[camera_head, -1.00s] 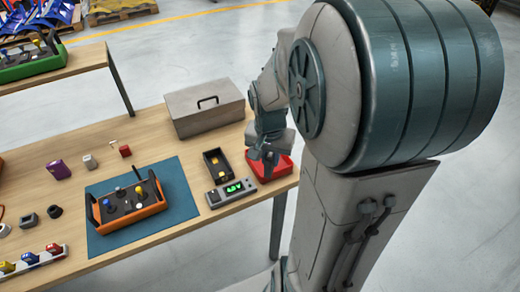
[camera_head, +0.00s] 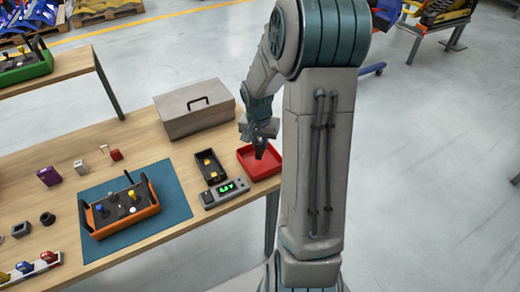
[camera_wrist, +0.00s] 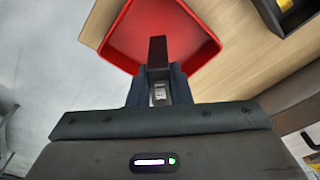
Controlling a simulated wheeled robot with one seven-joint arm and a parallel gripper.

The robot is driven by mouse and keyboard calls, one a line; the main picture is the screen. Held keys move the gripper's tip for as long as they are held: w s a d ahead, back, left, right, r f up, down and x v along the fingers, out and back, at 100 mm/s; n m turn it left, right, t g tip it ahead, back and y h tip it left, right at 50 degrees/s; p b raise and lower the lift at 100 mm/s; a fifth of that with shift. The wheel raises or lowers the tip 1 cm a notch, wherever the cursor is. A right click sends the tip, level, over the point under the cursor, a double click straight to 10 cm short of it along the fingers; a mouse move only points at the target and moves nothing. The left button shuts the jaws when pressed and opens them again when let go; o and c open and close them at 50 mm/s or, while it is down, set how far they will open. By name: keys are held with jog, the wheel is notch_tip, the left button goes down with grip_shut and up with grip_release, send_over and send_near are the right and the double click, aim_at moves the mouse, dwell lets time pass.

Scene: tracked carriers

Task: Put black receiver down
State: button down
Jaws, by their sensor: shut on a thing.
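My gripper (camera_wrist: 158,88) is shut on the black receiver (camera_wrist: 158,52), a narrow dark block with a small pale label near the fingers. The receiver's far end points away from the wrist, over the red tray (camera_wrist: 120,38). In the head view, my gripper (camera_head: 260,146) is just above the rear of the red tray (camera_head: 268,173) at the table's right end. The receiver shows there only as a small dark shape, partly lost among the fingers. I cannot tell whether it touches the tray. The tray's visible floor is empty.
A black bin (camera_head: 200,166) with yellow pieces and a grey device with green digits (camera_head: 232,186) stand left of the tray. A grey metal box (camera_head: 190,118) is behind. An orange controller (camera_head: 100,222) sits on a blue mat (camera_head: 178,208). The table's edge is close to the tray's right.

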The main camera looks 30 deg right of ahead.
aim_at(260, 151)
jog(key=shift+f, duration=2)
jog(key=shift+f, duration=0.25)
jog(key=c, duration=1.3)
grip_release()
jog(key=shift+r, duration=0.1)
jog(key=shift+r, duration=0.1)
